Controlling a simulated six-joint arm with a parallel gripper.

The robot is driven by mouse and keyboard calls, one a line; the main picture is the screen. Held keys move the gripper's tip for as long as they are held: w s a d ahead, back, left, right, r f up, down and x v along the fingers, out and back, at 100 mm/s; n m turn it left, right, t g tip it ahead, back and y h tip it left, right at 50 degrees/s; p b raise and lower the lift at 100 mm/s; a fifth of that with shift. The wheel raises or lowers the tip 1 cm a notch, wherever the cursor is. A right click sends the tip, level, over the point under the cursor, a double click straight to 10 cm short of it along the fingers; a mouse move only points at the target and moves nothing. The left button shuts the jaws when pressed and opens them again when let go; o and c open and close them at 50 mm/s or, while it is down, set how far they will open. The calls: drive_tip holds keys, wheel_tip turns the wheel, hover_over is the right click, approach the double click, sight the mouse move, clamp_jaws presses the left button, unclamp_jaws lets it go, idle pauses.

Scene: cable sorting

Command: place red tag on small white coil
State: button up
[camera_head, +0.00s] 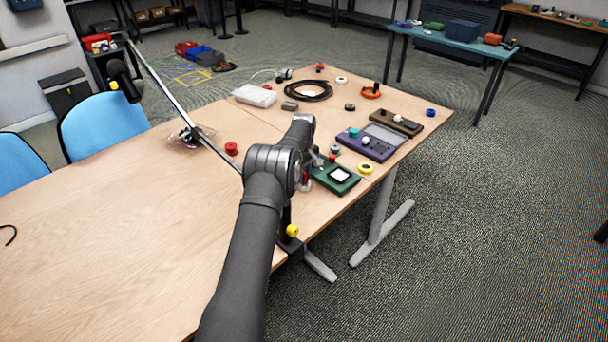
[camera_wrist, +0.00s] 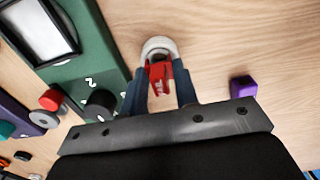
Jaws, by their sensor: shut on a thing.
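A small white coil (camera_wrist: 158,46) lies on the wooden table beside a green box (camera_wrist: 92,62) in the wrist view. My gripper (camera_wrist: 159,80) is shut on a red tag (camera_wrist: 160,72) between its two blue fingers. The tag overlaps the coil's near edge in this view; I cannot tell whether it touches it. In the head view my gripper (camera_head: 304,183) is low beside the green box (camera_head: 336,176), mostly hidden by my arm. The coil beneath it is not clear there.
A purple block (camera_wrist: 243,87) stands to the right in the wrist view. A black knob (camera_wrist: 100,104) sits on the green box.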

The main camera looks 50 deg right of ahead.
drive_tip(key=shift+f, duration=0.15)
drive_tip(key=o, duration=0.9)
drive_tip(key=shift+o, duration=0.2)
wheel_tip(320, 180, up, 12)
drive_tip(key=shift+r, duration=0.2)
